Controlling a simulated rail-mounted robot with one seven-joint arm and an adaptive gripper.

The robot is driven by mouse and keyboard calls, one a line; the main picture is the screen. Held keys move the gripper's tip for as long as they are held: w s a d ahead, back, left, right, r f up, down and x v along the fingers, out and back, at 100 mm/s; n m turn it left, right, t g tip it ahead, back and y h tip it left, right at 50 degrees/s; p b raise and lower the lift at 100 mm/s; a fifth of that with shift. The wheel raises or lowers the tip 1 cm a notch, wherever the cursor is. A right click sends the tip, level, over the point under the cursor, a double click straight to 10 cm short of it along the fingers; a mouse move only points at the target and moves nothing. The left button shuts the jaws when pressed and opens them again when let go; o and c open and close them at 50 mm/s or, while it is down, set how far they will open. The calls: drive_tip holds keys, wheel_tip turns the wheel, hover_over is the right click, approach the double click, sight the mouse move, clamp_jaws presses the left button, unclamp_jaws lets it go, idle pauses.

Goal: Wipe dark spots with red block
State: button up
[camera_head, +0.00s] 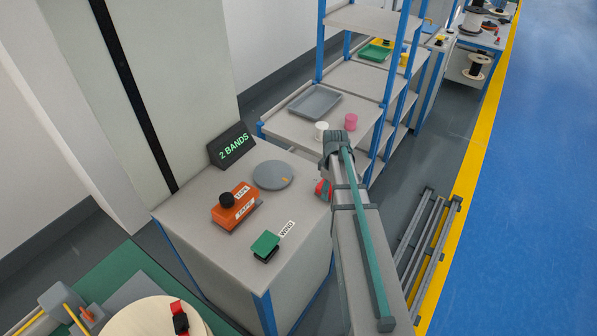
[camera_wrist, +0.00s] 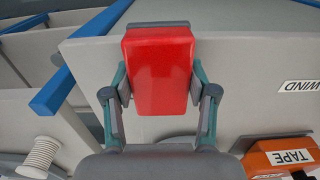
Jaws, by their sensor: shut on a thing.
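The red block (camera_wrist: 160,70) is held between the two fingers of my gripper (camera_wrist: 160,93) in the wrist view. The fingers touch its left and right sides. In the head view a small part of the red block (camera_head: 322,188) shows at the right edge of the grey worktable (camera_head: 190,205), beside my arm, which hides most of the gripper. I cannot tell whether the block touches the table. No dark spots can be made out on the visible surfaces; any under the block or behind my arm are hidden.
On the table stand an orange tape dispenser (camera_head: 233,205), a round grey disc (camera_head: 272,175), a green block (camera_head: 265,246) by a WIND label (camera_head: 287,228) and a "2 BANDS" sign (camera_head: 232,146). A shelf rack (camera_head: 352,83) with a grey tray (camera_head: 315,101) stands behind.

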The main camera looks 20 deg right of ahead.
sight(315, 184)
drive_tip(key=shift+w+a, duration=1.65)
drive_tip(key=shift+w, duration=0.25)
drive_tip(key=shift+w+a, duration=0.7)
drive_tip(key=shift+w, duration=0.25)
drive_tip(key=shift+w+a, duration=0.65)
drive_tip(key=shift+w, duration=0.25)
drive_tip(key=shift+w+a+p, duration=0.1)
drive_tip(key=shift+w+p, duration=0.05)
drive_tip(key=shift+p, duration=0.15)
drive_tip(key=shift+w+d, duration=0.1)
drive_tip(key=shift+d, duration=0.15)
drive_tip(key=shift+w+d, duration=0.4)
drive_tip(key=shift+d, duration=0.45)
drive_tip(key=shift+s+d, duration=0.4)
drive_tip(key=shift+s, duration=0.35)
drive_tip(key=shift+s+d, duration=0.15)
drive_tip(key=shift+s, duration=0.2)
drive_tip(key=shift+s+d, duration=1.15)
drive_tip(key=shift+s, duration=0.35)
drive_tip(key=shift+s+d, duration=1.15)
drive_tip(key=shift+s, duration=0.3)
wheel_tip(315, 184, up, 3)
drive_tip(key=shift+w+f+p, duration=0.1)
drive_tip(key=shift+p, duration=0.5)
drive_tip(key=shift+r+p, duration=1.6)
drive_tip(key=shift+r, duration=1.1)
